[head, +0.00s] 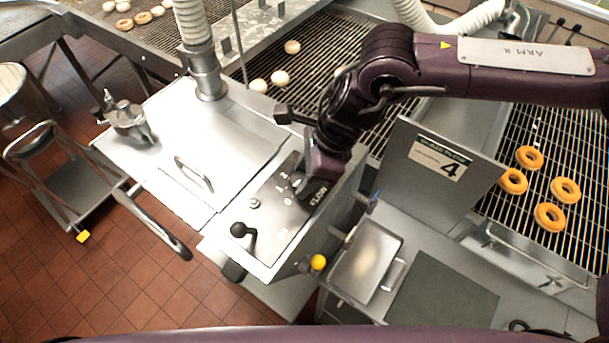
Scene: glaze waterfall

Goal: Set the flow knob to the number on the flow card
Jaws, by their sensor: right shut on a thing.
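The flow card (438,158) is on the upright steel panel right of centre and shows a large 4. The flow dial (288,184) is on top of the steel control box, with a few white numbers and the word FLOW beside it. My right gripper (307,187) reaches down onto the dial from the upper right and is shut on the flow knob. The gripper hides the knob and part of the number ring, so I cannot tell which number the knob points to. My left gripper is not in view.
A black-knobbed crank (240,231) stands at the box's near left corner, and a yellow ball knob (318,262) is at its front. A steel lid with a handle (194,173) lies to the left. Glazed doughnuts (550,216) sit on the rack at right.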

